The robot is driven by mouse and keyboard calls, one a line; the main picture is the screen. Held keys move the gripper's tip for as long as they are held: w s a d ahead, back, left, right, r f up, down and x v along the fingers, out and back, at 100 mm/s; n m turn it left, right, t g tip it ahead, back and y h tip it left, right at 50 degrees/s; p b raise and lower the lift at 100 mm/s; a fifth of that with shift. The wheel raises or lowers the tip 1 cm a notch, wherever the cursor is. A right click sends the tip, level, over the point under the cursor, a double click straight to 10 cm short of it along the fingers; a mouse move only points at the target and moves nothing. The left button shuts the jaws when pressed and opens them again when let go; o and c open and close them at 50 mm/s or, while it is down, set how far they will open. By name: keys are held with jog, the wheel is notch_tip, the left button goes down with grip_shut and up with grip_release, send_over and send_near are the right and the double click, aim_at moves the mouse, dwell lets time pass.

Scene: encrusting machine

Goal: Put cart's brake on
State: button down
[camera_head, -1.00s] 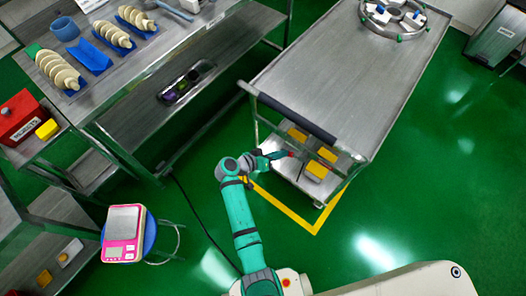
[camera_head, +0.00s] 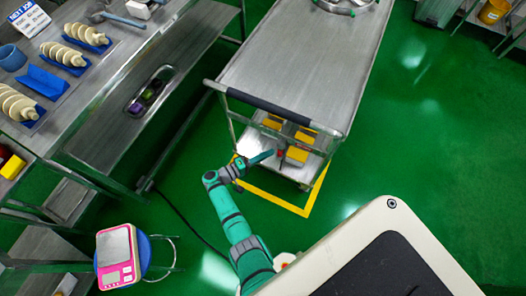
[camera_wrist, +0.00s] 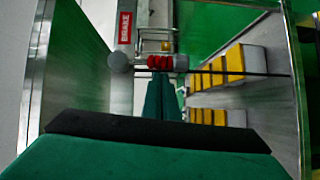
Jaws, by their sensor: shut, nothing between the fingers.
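The cart (camera_head: 292,70) is a grey metal trolley with a dark push handle (camera_head: 282,114) at its near end. In the wrist view a grey brake lever (camera_wrist: 124,28) marked BRAKE in red stands upright, with a red ridged part (camera_wrist: 160,62) on a grey cross-piece beside its lower end. A small red spot (camera_head: 281,153) shows at the cart's lower shelf in the head view. My teal gripper (camera_head: 268,156) is shut and empty at the cart's near end. Its fingertips (camera_wrist: 164,76) appear just below the red part; I cannot tell whether they touch.
Yellow-and-white boxes (camera_head: 297,155) sit on the cart's lower shelf and show at right in the wrist view (camera_wrist: 236,62). A metal worktable (camera_head: 110,105) stands left. A pink scale (camera_head: 117,256) rests on a blue stool. Green floor is clear right of the cart.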

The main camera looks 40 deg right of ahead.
jog(key=shift+s+d+f, duration=0.25)
jog(key=shift+s+f, duration=0.05)
jog(key=shift+s, duration=0.2)
dwell(0.5)
jog(key=w+a, duration=0.3)
jog(key=a, duration=0.9)
jog(key=shift+w, duration=0.35)
jog(key=shift+w+a, duration=0.1)
jog(key=shift+a, duration=0.2)
